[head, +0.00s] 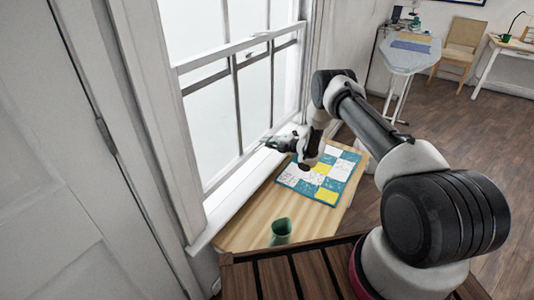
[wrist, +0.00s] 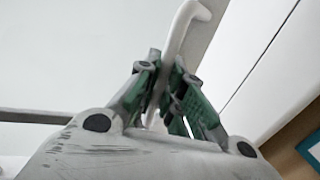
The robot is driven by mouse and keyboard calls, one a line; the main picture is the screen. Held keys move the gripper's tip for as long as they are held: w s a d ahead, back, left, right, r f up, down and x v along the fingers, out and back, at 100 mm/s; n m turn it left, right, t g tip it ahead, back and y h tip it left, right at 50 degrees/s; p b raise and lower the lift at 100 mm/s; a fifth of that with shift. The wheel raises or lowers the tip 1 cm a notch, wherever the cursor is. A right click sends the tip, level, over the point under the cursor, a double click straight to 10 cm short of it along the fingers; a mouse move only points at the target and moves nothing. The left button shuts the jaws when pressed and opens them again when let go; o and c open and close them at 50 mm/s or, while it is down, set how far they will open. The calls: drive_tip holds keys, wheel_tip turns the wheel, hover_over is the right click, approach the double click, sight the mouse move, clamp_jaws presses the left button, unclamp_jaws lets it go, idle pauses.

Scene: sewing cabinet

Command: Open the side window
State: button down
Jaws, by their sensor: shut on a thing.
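The side window (head: 236,58) is a white-framed sash window in the left of the head view, with pale panes and dark dividing bars. Its lower sash sits down close to the white sill (head: 232,200). My gripper (head: 280,144) is at the bottom of the lower sash, above the table beside the window. In the wrist view the green-padded fingers (wrist: 172,98) are closed around a white bent handle (wrist: 184,28). The handle's lower part is partly hidden between the fingers. In the head view the handle is too small to make out.
A dark slatted surface (head: 290,272) is in front. An ironing board (head: 410,56) and a chair (head: 463,42) stand farther back. Bare floor lies right.

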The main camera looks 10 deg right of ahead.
approach(258, 108)
drive_tip(key=x, duration=0.5)
drive_tip(key=shift+w+f, duration=0.1)
drive_tip(key=c, duration=1.7)
unclamp_jaws()
drive_tip(key=shift+o, duration=0.8)
drive_tip(key=v, duration=1.2)
drive_tip(key=shift+f, duration=0.1)
